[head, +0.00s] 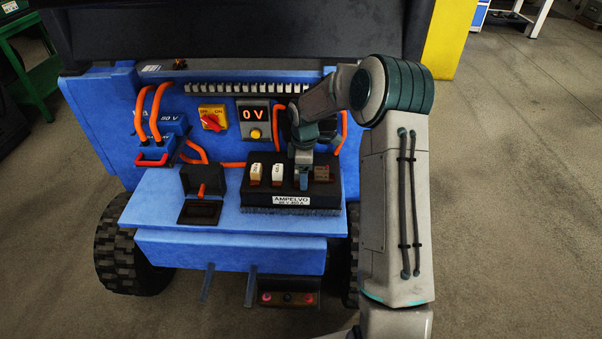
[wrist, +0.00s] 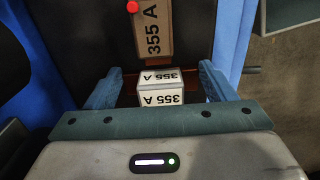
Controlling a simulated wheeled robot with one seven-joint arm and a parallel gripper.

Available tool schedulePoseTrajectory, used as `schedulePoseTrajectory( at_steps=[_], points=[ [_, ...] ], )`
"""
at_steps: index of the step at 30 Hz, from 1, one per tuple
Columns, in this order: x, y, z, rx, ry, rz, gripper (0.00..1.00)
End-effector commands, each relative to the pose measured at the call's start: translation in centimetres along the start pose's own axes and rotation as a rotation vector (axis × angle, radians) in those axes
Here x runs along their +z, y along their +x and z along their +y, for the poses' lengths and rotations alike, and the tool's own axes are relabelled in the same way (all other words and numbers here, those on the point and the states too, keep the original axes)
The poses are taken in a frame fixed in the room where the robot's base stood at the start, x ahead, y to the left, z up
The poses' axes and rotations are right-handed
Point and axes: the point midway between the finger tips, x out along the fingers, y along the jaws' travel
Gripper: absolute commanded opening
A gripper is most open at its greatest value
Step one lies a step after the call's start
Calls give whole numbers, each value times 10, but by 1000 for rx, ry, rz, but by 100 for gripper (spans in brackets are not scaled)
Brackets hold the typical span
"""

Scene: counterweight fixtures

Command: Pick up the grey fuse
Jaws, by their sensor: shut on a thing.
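My gripper (head: 302,182) is down at the black fuse block (head: 262,197) marked AMPELVO. In the wrist view its two fingers (wrist: 162,88) are shut on a white fuse (wrist: 160,97) labelled 355 A. In the head view that fuse is hidden behind the gripper. A dull grey-brown fuse (head: 321,173) sits in the block just right of my gripper. It also shows in the wrist view (wrist: 153,35), labelled 355 A, with a red dot at its end; it is outside the fingers. I cannot tell whether the held fuse is clear of the block.
Further left is an open black holder (head: 201,190) with an orange lever.

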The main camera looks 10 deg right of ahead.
Motion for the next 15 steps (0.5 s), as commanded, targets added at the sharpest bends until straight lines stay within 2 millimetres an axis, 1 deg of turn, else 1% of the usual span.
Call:
schedulePoseTrajectory(
  at_steps=[4,7,12,14,15],
  points=[
    [0,-7,1,2,0,1,61],
    [0,-17,1,2,1,1,61],
    [0,-46,1,3,0,0,61],
    [16,-52,-4,1,6,0,61],
    [26,-57,-7,2,6,-1,61]
  ],
)
